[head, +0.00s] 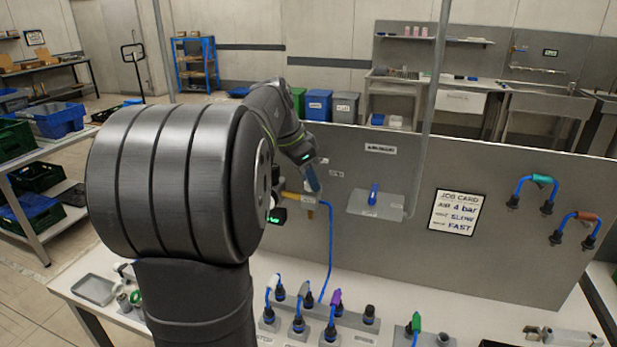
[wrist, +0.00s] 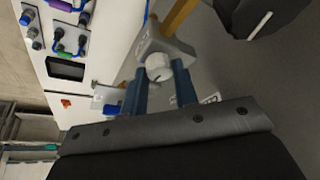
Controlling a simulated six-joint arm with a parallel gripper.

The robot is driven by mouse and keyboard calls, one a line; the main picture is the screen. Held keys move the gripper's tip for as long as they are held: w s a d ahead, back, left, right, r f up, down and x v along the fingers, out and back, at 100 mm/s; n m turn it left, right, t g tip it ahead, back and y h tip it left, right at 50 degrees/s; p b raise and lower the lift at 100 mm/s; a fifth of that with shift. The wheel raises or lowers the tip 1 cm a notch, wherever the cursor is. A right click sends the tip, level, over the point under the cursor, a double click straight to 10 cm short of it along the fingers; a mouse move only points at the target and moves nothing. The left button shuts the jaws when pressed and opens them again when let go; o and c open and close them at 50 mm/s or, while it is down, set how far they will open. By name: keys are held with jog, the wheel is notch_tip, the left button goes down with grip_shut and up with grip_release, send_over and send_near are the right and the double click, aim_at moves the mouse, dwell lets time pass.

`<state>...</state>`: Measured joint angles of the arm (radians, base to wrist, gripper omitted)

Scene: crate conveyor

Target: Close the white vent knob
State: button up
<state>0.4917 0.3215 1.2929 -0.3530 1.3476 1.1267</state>
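The white vent knob (wrist: 158,67) shows in the wrist view, round with a dark mark on its face, on a grey block at the end of a yellow pipe. My gripper (wrist: 159,72) has its two blue fingers apart, one on each side of the knob, with the tips close to its edges. I cannot tell whether they touch it. In the head view my gripper (head: 314,186) is at the grey panel beside the yellow pipe (head: 297,197). The knob cannot be made out there.
A grey plate with a blue handle (head: 373,195) is right of my gripper. A blue hose (head: 330,245) runs down the panel (head: 500,255). Below, the white bench holds several connectors (head: 332,318). A job card (head: 455,213) hangs to the right.

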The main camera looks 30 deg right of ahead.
jog(key=shift+n, duration=0.4)
jog(key=n+t, duration=0.1)
jog(key=n, duration=0.2)
jog(key=shift+s+n+t, duration=0.15)
jog(key=shift+n+t, duration=0.25)
jog(key=n+t+y, duration=0.1)
jog(key=n, duration=0.3)
jog(key=shift+s+d, duration=0.1)
jog(key=n+y, duration=0.1)
jog(key=n, duration=0.1)
jog(key=n+t, duration=0.1)
jog(key=n, duration=0.2)
jog(key=shift+d+y, duration=0.1)
jog(key=shift+y, duration=0.3)
jog(key=n, duration=0.2)
jog(key=n+y, duration=0.1)
jog(key=n, duration=0.1)
jog(key=shift+d+t+y, duration=0.1)
jog(key=shift+t+y, duration=0.2)
jog(key=shift+t, duration=0.1)
jog(key=shift+n, duration=0.3)
jog(key=o, duration=1)
